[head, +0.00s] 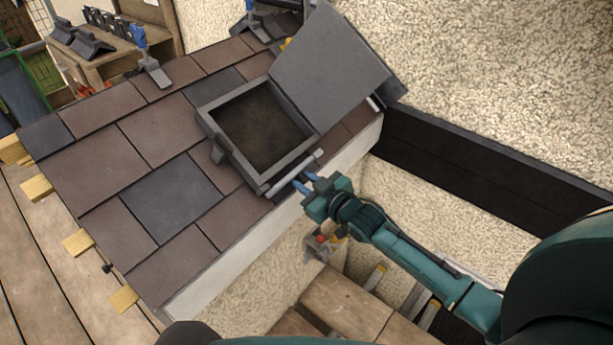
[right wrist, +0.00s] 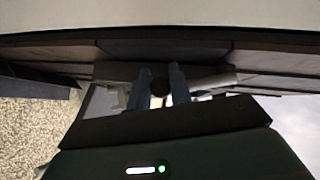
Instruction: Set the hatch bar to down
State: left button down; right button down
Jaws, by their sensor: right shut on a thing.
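The roof hatch has a square grey frame (head: 231,149) set in the tiles, and its dark inside shows. Its flat grey lid (head: 332,66) stands raised on the far right side. The light grey hatch bar (head: 312,160) lies along the near right side of the frame. My right gripper (head: 301,184) reaches it from the lower right, its blue fingers shut on the bar. In the right wrist view the bar (right wrist: 215,81) runs out to the right from the blue fingers, with a dark round end between them. My left gripper is not in view.
Brown and slate roof tiles (head: 172,193) surround the hatch. A blue-handled tool (head: 151,65) lies near the roof's upper edge. A wooden bench (head: 107,66) with dark tiles stands at the back left. A pebbled wall with a dark band (head: 480,168) borders the right.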

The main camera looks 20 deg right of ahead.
jog(key=shift+w+f, duration=0.1)
jog(key=shift+f, duration=0.05)
dwell(0.4)
jog(key=c, duration=1.4)
grip_release()
jog(key=shift+o, duration=0.2)
jog(key=v, duration=1.3)
jog(key=shift+p, duration=0.3)
jog(key=shift+d, duration=0.1)
